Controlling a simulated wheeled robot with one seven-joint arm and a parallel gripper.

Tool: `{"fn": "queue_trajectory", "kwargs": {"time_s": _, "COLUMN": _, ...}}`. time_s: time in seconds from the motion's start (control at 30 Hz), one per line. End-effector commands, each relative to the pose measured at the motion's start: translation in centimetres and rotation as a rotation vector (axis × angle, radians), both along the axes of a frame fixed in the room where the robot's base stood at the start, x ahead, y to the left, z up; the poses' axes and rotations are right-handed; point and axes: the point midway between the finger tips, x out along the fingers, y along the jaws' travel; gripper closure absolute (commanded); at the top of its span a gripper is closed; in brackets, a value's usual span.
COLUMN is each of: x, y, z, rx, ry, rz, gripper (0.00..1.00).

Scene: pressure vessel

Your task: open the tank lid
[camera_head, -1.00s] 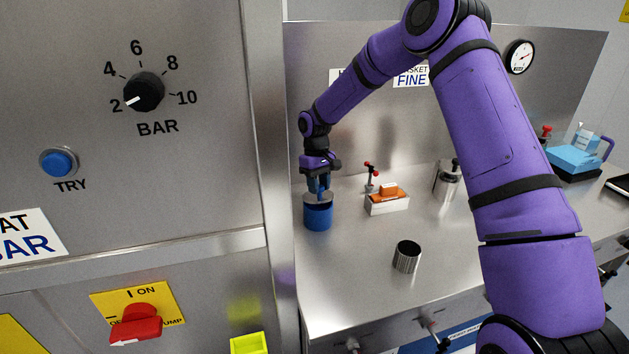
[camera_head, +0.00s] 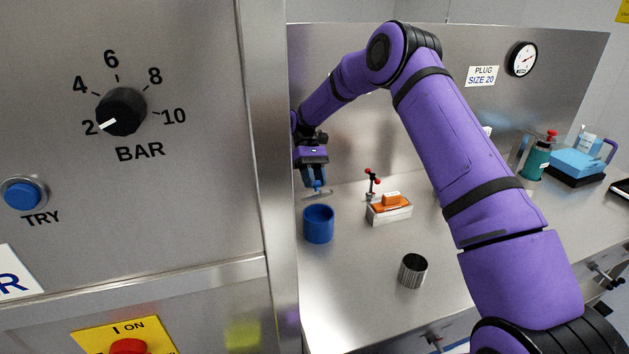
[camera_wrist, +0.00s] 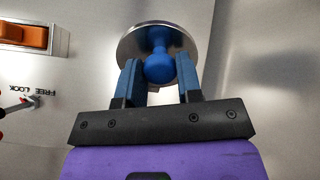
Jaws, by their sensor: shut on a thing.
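The tank looks like a blue open-topped cylinder (camera_head: 318,225) standing on the steel bench beside the panel's edge. The lid is a round metal disc (camera_head: 317,194) with a blue knob, raised above and slightly behind the tank, apart from its rim. My gripper (camera_head: 314,182) is shut on the lid's blue knob. In the wrist view the blue knob (camera_wrist: 159,68) sits between the blue fingers of my gripper (camera_wrist: 158,78), with the metal disc (camera_wrist: 133,42) beyond them. The tank does not show in the wrist view.
A ribbed metal cup (camera_head: 413,271) is nearer the front. The steel panel (camera_head: 130,200) borders my gripper's left side. Bench between them is clear.

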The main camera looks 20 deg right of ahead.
Motion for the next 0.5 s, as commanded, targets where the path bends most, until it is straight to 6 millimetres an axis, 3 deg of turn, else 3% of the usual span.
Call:
{"fn": "queue_trajectory", "kwargs": {"time_s": 0.37, "x": 0.06, "y": 0.03, "z": 0.07, "rx": 0.0, "ry": 0.001, "rz": 0.0, "gripper": 1.0}}
{"fn": "queue_trajectory", "kwargs": {"time_s": 0.4, "x": 0.07, "y": 0.02, "z": 0.06, "rx": 0.0, "ry": 0.001, "rz": 0.0, "gripper": 0.62}}
{"fn": "queue_trajectory", "kwargs": {"time_s": 0.5, "x": 0.05, "y": 0.02, "z": 0.05, "rx": 0.0, "ry": 0.001, "rz": 0.0, "gripper": 0.41}}
